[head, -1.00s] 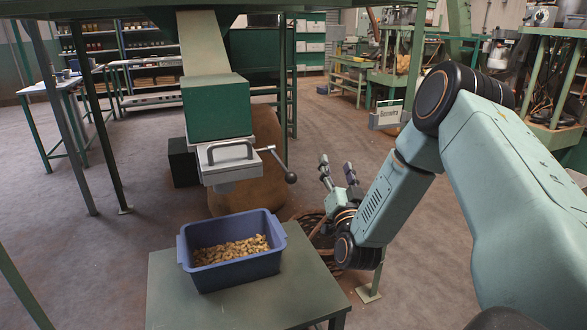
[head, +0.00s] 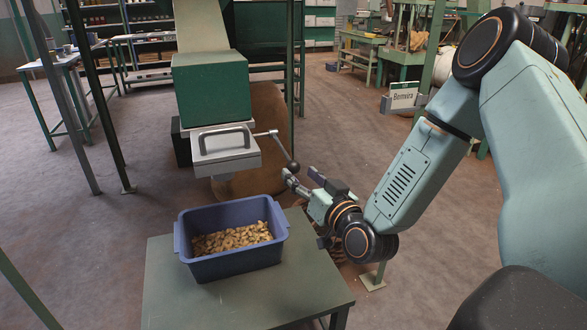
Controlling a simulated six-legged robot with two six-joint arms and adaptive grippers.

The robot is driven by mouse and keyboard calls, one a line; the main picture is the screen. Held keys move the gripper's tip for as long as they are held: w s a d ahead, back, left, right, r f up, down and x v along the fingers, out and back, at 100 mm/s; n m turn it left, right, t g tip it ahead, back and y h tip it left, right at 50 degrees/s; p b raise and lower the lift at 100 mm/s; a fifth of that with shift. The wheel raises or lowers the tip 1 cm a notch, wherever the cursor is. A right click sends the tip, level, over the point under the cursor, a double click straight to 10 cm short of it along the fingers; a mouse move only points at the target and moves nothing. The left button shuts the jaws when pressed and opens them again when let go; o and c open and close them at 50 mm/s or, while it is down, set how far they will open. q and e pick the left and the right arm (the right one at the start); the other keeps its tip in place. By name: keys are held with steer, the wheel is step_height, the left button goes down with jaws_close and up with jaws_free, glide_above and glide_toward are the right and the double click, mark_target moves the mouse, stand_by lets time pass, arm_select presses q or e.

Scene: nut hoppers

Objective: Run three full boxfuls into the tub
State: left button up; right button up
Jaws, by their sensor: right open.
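A blue-purple tub (head: 225,268) stands on the green table, with a layer of nuts (head: 232,238) over its bottom. Behind it hangs the green hopper box (head: 210,88) with a grey metal outlet box (head: 226,150) below, its lid handle on top. A lever with a dark ball knob (head: 294,167) sticks out to the right of the outlet. My right gripper (head: 301,177) is open, with its fingertips close to the knob, just right of and below it; I cannot tell whether they touch. My left gripper is not in view.
The green table (head: 250,297) has bare room in front of and right of the tub. A brown sack (head: 255,180) stands behind the outlet. A sign reading "Bemvira" (head: 404,96) hangs at the right. Green posts stand around the hopper.

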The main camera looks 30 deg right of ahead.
mark_target(296, 172)
steer(key=w, duration=0.3)
steer(key=w+b, duration=0.1)
steer(key=shift+w+d+f, duration=0.2)
steer(key=shift+d+f, duration=0.15)
steer(key=shift+f, duration=0.05)
steer(key=shift+w+a+r, duration=0.1)
steer(key=shift+w+r, duration=0.15)
steer(key=shift+w, duration=0.05)
steer(key=shift+w+d+f, duration=0.1)
steer(key=shift+w+d, duration=0.1)
steer(key=shift+s+a, duration=0.1)
steer(key=c, duration=0.4)
jaws_close()
